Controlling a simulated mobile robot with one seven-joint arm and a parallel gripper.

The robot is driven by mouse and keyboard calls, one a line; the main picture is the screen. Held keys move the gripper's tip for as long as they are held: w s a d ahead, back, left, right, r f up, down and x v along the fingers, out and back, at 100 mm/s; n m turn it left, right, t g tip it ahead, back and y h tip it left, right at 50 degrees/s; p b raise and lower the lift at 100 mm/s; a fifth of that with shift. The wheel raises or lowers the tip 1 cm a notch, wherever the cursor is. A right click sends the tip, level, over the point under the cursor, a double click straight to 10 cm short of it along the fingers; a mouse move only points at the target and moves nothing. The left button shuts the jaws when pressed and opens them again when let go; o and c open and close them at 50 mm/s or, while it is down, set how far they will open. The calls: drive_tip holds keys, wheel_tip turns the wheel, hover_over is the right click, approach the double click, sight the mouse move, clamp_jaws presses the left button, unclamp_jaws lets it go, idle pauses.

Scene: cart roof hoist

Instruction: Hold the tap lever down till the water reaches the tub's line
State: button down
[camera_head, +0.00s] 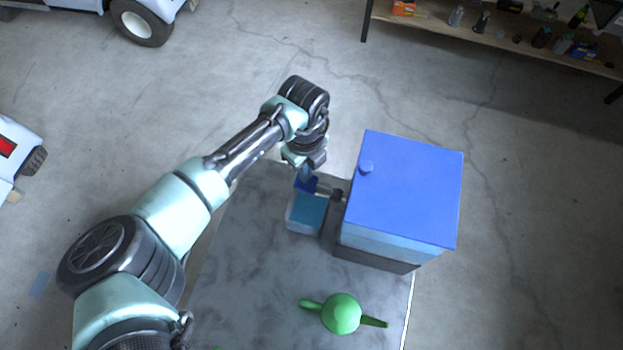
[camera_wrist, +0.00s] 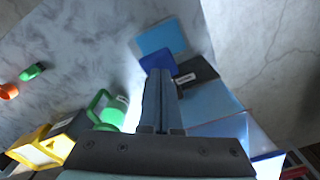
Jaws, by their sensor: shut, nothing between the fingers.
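A tank with a blue lid (camera_head: 405,190) stands on the grey table, and its dark tap (camera_head: 338,194) sticks out to the left. The tap's dark blue lever (camera_head: 311,186) lies over the small tub (camera_head: 290,222), in which a blue surface shows. My gripper (camera_head: 304,174) is shut and empty, pointing down at the lever. In the wrist view my fingertips (camera_wrist: 159,71) overlap the lever (camera_wrist: 156,61); whether they touch it is hard to tell. The tub (camera_wrist: 160,38) lies just beyond. I cannot make out the tub's line.
A green watering can (camera_head: 341,314) stands at the table's front, in front of the tank. The table's bare top (camera_head: 245,270) is free left of it. A shelf (camera_head: 500,42) with small goods stands at the back right. White wheeled vehicles stand at the left.

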drive_tip(key=shift+f+b, duration=1.6)
drive_tip(key=shift+f, duration=0.65)
drive_tip(key=shift+r, duration=0.1)
idle(3.9)
wheel_tip(320, 180, up, 4)
drive_tip(key=p, duration=0.3)
drive_tip(key=shift+r+p, duration=0.2)
drive_tip(key=shift+p, duration=0.15)
wheel_tip(320, 180, up, 6)
drive_tip(key=p, duration=0.5)
